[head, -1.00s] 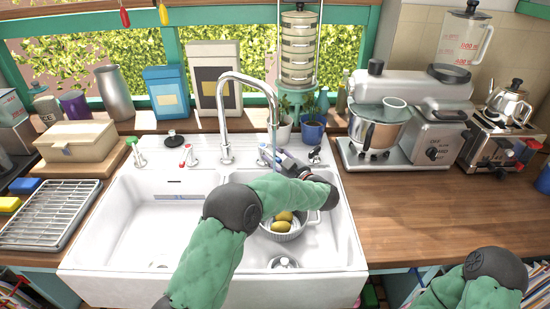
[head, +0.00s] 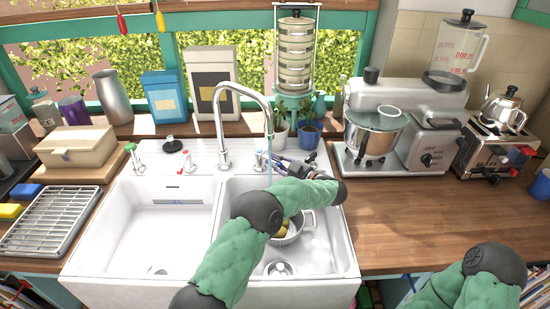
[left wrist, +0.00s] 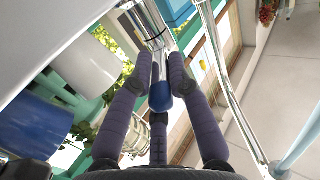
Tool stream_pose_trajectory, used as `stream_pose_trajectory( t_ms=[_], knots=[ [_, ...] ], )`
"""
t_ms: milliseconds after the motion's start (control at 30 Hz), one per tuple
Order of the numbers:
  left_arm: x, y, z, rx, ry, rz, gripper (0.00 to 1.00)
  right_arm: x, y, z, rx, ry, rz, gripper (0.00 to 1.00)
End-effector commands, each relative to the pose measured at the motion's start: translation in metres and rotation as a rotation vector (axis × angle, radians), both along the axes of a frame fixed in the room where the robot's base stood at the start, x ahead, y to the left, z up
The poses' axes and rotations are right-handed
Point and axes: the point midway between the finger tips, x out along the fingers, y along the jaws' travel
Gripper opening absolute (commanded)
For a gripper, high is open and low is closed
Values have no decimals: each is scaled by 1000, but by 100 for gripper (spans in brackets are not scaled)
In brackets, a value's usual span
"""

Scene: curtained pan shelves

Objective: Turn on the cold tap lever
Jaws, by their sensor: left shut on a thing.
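The cold tap lever has a blue tip (left wrist: 160,97) that shows between my left fingers in the left wrist view; in the head view a small blue-marked tap (head: 259,160) stands right of the spout. My left gripper (left wrist: 160,68), also seen in the head view (head: 277,165), is shut on the lever, with fingers on both sides of it. The tall chrome spout (head: 222,115) arches over the right basin. A thin pale blue stream (head: 270,160) hangs below its outlet. My right gripper is out of view.
A white double sink (head: 165,235) lies below; a colander with yellow fruit (head: 285,238) is in the right basin, partly behind my arm. A red-marked tap (head: 188,162) stands left of the spout. Plant pots (head: 308,135) stand close behind. The right countertop (head: 420,215) has free room.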

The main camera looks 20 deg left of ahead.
Motion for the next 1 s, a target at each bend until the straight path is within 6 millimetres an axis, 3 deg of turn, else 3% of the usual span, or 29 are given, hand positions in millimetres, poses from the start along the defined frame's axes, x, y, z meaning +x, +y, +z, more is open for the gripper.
stream_pose_trajectory(
  t_ms=[33, 467, 500, 567, 1000],
  knots=[
    [2, 1, 9, 1, -15, 15, 0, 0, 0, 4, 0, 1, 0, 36],
    [2, 1, 9, 1, -17, 38, 0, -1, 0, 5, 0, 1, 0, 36],
    [2, 1, 9, 1, -18, 38, 30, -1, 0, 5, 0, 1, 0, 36],
    [1, 1, 8, 0, -17, 38, 41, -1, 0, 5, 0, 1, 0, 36],
    [-2, -8, 3, 0, -7, 35, 41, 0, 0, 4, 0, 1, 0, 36]
  ],
)
